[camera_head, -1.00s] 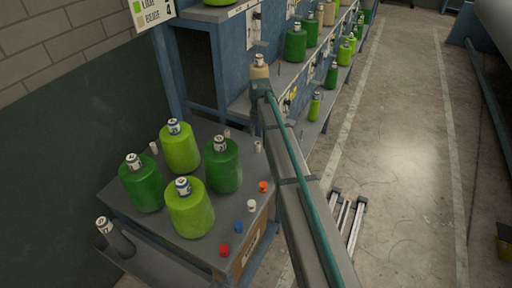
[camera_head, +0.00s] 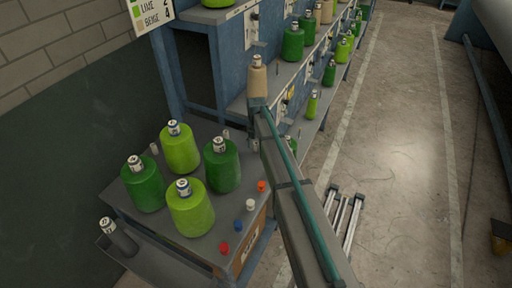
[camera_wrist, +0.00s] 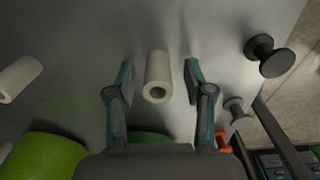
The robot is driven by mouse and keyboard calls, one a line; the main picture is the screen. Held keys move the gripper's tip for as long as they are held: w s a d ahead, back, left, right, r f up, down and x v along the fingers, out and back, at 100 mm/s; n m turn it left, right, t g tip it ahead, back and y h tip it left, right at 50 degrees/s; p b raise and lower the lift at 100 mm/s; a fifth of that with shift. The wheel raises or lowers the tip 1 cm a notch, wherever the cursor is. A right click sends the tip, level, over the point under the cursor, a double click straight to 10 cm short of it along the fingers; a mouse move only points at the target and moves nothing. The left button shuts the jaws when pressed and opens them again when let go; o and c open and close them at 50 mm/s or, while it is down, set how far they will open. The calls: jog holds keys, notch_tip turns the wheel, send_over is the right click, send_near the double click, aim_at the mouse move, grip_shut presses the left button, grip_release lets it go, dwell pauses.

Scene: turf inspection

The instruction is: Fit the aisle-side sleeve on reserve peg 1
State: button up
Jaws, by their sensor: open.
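The aisle-side sleeve (camera_wrist: 158,75) is a pale hollow tube, seen end-on and slightly tilted in the wrist view. My gripper (camera_wrist: 158,75) is open, with one finger on each side of it and a gap to both. A second pale sleeve (camera_wrist: 20,78) lies at the left edge; it also shows in the head view (camera_head: 226,134). A dark flanged peg (camera_wrist: 268,55) and a grey one (camera_wrist: 237,112) stand toward the table's aisle edge; I cannot tell which is reserve peg 1. My arm hides most of the gripper in the head view.
The grey table (camera_head: 215,225) holds two lime cones (camera_head: 190,208) and two dark green cones (camera_head: 222,168). Orange (camera_head: 262,186), white (camera_head: 250,205), blue (camera_head: 239,225) and red (camera_head: 224,248) pegs line its right edge. A blue rack (camera_head: 195,75) stands behind; open floor (camera_head: 400,170) is at right.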

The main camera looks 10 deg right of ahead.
jog(key=c, duration=0.9)
jog(key=shift+c, duration=0.2)
jog(key=shift+r, duration=0.1)
